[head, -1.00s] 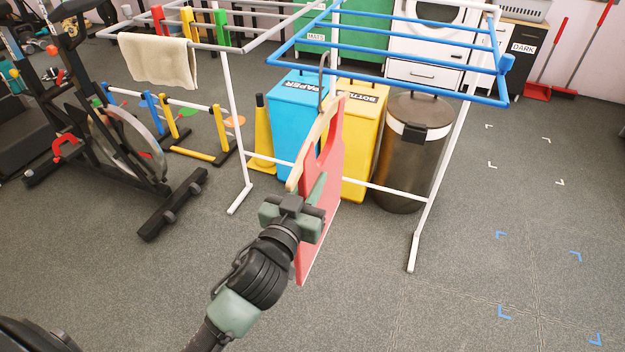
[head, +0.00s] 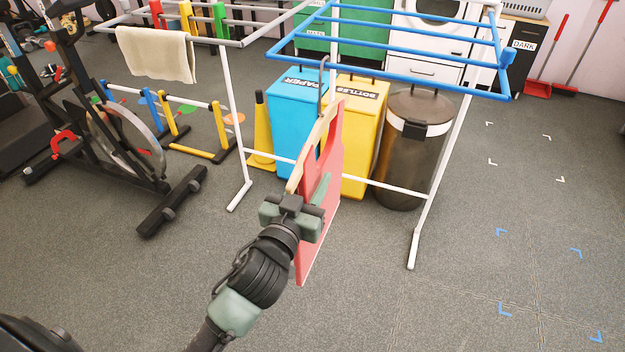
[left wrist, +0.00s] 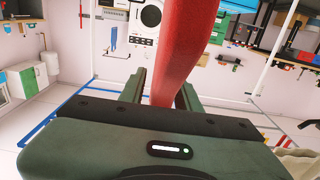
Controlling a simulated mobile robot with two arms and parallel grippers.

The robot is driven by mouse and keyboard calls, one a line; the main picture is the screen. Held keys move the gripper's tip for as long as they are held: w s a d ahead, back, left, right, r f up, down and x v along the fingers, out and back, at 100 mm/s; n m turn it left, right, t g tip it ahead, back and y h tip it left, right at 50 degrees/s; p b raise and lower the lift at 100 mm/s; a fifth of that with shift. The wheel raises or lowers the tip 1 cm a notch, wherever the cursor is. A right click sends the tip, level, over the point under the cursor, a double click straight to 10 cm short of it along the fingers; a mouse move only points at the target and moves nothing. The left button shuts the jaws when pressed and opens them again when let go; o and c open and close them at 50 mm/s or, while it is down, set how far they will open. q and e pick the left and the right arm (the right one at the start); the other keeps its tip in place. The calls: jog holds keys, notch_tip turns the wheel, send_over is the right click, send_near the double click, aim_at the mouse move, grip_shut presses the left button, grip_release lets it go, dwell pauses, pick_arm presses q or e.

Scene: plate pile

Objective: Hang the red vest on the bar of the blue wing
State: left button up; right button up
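The red vest (head: 325,200) hangs on a pale wooden hanger (head: 300,165) with a grey hook (head: 321,85) on top. It is seen nearly edge-on, upright, in the middle of the head view. My left gripper (head: 310,205) is shut on the vest near its near side. In the left wrist view the red cloth (left wrist: 180,50) lies between both fingers. The blue wing (head: 410,82) of the drying rack is above and behind the vest. The hook's top overlaps the wing's front bar in the picture; I cannot tell whether it is over the bar. My right gripper is not seen.
White rack legs (head: 428,215) stand right of the vest. Blue (head: 292,120) and yellow (head: 362,125) bins and a dark trash can (head: 405,160) stand behind it. A cream towel (head: 155,55) hangs on the left white wing. An exercise bike (head: 115,140) is at left. Floor at right is open.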

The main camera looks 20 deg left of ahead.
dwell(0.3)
pick_arm(q)
jog(key=shift+s+f, duration=0.1)
jog(key=shift+s, duration=0.15)
jog(key=s, duration=0.7)
jog(key=shift+s+a, duration=0.1)
jog(key=shift+a, duration=0.05)
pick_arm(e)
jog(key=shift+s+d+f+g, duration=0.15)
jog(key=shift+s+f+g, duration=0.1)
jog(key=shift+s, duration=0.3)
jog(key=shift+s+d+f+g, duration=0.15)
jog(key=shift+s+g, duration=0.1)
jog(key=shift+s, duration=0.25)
pick_arm(q)
jog(key=shift+s, duration=0.15)
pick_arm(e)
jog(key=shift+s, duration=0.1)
